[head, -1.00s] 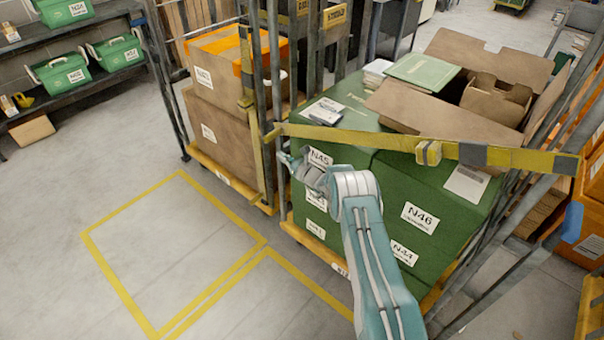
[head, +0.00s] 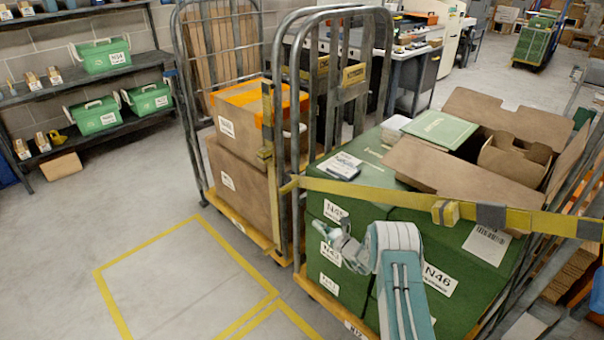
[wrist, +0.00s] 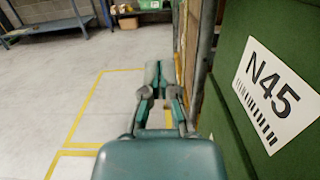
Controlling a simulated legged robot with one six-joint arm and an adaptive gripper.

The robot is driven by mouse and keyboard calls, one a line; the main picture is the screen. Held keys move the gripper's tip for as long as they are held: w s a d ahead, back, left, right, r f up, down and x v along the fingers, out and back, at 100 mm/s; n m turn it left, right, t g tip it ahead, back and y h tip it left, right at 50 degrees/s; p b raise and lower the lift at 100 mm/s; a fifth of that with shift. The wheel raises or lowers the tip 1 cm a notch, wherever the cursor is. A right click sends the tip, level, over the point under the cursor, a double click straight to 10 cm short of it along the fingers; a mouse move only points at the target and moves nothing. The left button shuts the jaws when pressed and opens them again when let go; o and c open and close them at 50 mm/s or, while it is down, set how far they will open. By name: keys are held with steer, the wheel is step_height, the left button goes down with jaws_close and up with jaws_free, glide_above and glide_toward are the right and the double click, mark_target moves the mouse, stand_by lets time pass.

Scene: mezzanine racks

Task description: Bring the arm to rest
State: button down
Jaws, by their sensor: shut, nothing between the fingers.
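My gripper (head: 326,232) is in front of the left side of the green boxes on the near roll cage, at the end of my teal and white arm. In the wrist view my gripper (wrist: 159,98) is shut and empty, and it points along the floor past the cage. A green box labelled N45 (wrist: 285,62) stands close on its right. In the head view my arm hides part of the green boxes (head: 450,250). I cannot tell whether my gripper touches them.
A yellow strap (head: 380,196) crosses the near cage. A second cage with brown cartons (head: 238,180) stands behind it on the left. A yellow-lined floor area (head: 185,275) is clear. Shelves with green cases (head: 100,115) line the back left wall.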

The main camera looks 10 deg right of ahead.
steer(key=s+a+r+n+g+y, duration=0.1)
steer(key=s+a+r+n+g, duration=0.2)
steer(key=r, duration=0.4)
steer(key=s+a+r+n+g+y, duration=0.1)
steer(key=a+r+n+g+y, duration=0.15)
steer(key=a+r+n, duration=0.35)
steer(key=s+a+r+n+g+h, duration=0.25)
steer(key=s+r+n+g, duration=0.4)
steer(key=s+r, duration=0.7)
steer(key=s+d+r+n+t+h, duration=0.1)
steer(key=s+d+n+h, duration=0.3)
steer(key=s, duration=0.6)
steer(key=s+d+r+n+h, duration=0.3)
steer(key=s+d+n+h, duration=0.1)
steer(key=s, duration=0.6)
steer(key=s+d+r+n+t+h, duration=0.1)
steer(key=s+d+r+n+h, duration=0.2)
steer(key=s, duration=0.7)
steer(key=shift+d+n+t+h, duration=0.3)
steer(key=shift+d+n+h, duration=0.1)
steer(key=shift+n+h, duration=0.55)
